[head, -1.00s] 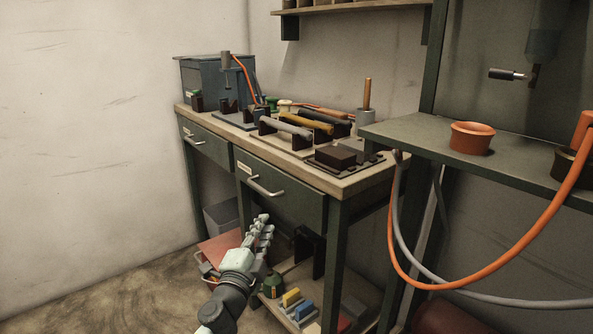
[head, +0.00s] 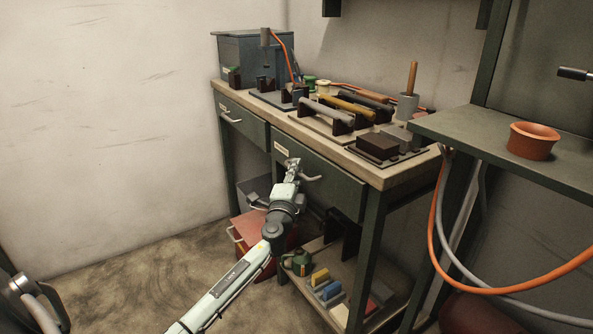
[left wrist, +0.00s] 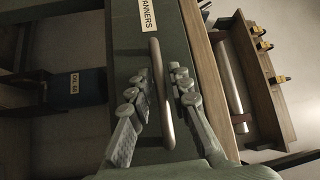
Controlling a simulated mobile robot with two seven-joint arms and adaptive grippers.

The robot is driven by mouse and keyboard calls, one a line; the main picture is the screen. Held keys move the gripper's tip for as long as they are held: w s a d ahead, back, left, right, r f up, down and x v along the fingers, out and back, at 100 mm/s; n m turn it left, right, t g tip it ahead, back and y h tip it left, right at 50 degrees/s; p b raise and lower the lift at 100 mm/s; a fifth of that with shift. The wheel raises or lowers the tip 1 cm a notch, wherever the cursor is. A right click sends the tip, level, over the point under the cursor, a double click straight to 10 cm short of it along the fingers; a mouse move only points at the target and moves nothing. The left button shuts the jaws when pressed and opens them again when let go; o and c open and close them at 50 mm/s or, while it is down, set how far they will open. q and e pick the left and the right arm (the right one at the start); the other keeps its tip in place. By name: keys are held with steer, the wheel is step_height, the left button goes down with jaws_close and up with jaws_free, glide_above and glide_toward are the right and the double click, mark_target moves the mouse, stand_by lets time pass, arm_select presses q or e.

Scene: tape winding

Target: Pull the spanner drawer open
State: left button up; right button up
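The spanner drawer (head: 330,180) is the nearer green drawer under the bench top, and its front looks flush with the bench. Its label (left wrist: 148,14) ends in "ANNERS" in the left wrist view. Its bar handle (left wrist: 161,92) runs between the two fingers of my left gripper (left wrist: 160,72), with a gap visible on both sides. My left gripper (head: 291,164) is open at the drawer front in the head view and hides part of the handle (head: 312,178). I cannot tell whether either finger touches the handle. My right gripper is not in view.
A second drawer (head: 242,125) is to the left. Tools in holders and a dark block (head: 377,146) stand on the bench top (head: 400,172). A red box (head: 252,232) and a lower shelf with small items are below. Hoses (head: 437,215) hang at right.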

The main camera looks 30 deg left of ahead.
arm_select(q)
steer(key=shift+w, duration=0.1)
jaws_close()
stand_by(0.4)
